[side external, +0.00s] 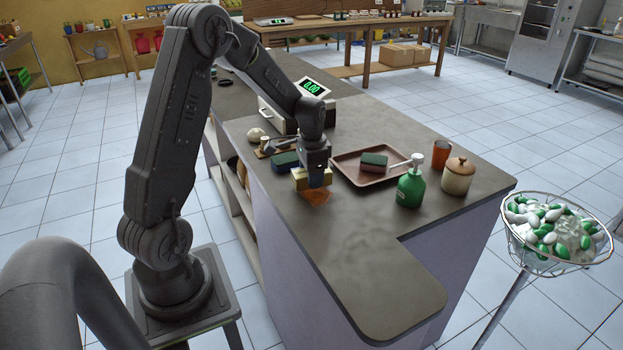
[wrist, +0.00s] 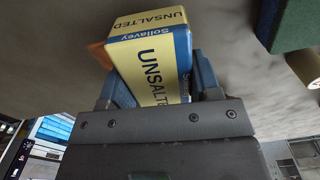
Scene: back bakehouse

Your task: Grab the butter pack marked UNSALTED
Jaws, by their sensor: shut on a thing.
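The butter pack (wrist: 150,65) is yellow with blue edges and reads UNSALTED and Sollavey in the wrist view. In the side view the yellow pack (side external: 322,180) is under my gripper, partly covered by it. My gripper (wrist: 157,82) is shut on the pack, with one blue finger on each side. In the side view my gripper (side external: 315,165) points down over the counter. I cannot tell whether the pack touches the counter.
An orange-brown patch (side external: 315,197) lies in front of the pack on the counter (side external: 380,260). A tray (side external: 345,172) with a green sponge, a green pump bottle (side external: 410,187) and a lidded jar (side external: 457,178) stand right.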

